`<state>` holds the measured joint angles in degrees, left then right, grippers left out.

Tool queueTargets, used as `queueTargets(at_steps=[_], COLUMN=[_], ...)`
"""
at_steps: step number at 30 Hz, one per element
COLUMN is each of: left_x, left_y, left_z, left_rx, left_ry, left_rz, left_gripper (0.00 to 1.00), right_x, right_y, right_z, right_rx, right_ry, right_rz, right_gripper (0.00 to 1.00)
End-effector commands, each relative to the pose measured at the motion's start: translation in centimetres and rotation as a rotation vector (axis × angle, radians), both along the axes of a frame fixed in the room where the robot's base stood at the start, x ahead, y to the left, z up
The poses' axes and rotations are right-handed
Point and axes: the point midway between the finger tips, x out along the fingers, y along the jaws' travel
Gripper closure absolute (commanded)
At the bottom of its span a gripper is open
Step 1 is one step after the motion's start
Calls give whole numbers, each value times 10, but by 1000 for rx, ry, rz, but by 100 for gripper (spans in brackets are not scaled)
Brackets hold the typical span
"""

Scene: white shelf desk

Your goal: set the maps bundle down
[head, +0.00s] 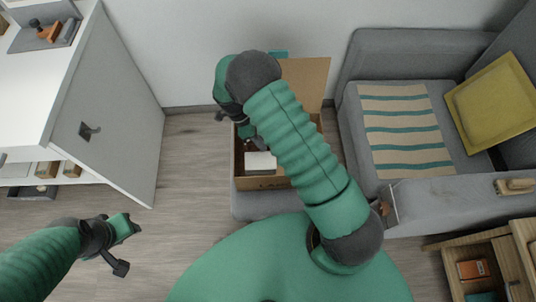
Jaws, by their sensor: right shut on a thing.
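My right arm reaches forward over an open cardboard box (262,183). My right gripper (247,132) points down at the box's left side, largely hidden by my own forearm and wrist. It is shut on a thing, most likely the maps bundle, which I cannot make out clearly. A white block-like item (260,163) lies inside the box, just below the gripper; I cannot tell whether it touches it. My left gripper (125,247) is low at the left over the floor, apart from everything; its jaw opening is unclear.
The box's raised flap (304,82) stands at its back right. A grey sofa (400,50) with a striped blanket (406,128) and yellow cushion (493,102) is at the right. A white shelf desk (108,95) is at the left. Wooden cubbies (490,246) stand lower right. Floor between desk and box is clear.

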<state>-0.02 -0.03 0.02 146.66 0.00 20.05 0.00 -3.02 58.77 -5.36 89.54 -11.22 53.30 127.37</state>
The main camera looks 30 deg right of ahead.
Motion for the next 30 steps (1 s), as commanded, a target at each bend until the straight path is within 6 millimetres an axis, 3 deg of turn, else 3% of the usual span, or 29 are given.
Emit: queueTargets(at_steps=[1, 5, 10, 19, 20, 24, 30], left_x=[0, 0, 0, 0, 0, 0, 0], left_y=[0, 0, 0, 0, 0, 0, 0], left_z=[-6, -10, -21, -20, -20, -20, -20], left_rx=[0, 0, 0, 0, 0, 0, 0], left_ry=[0, 1, 1, 1, 1, 1, 1], left_rz=[0, 1, 1, 1, 0, 1, 1], left_gripper=[64, 64, 64, 64, 64, 64, 64], right_x=[0, 1, 0, 1, 0, 0, 0], right_y=[1, 2, 0, 1, 1, 1, 1], right_z=[-12, -24, -53, -57, -57, -57, -57], right_rx=[0, -2, 0, 0, 1, 1, 1], right_ry=[1, 0, 1, -2, -1, -1, -1], right_rz=[0, 3, 2, 4, 4, 4, 4], right_gripper=[100, 100, 100, 100, 85, 67, 66])
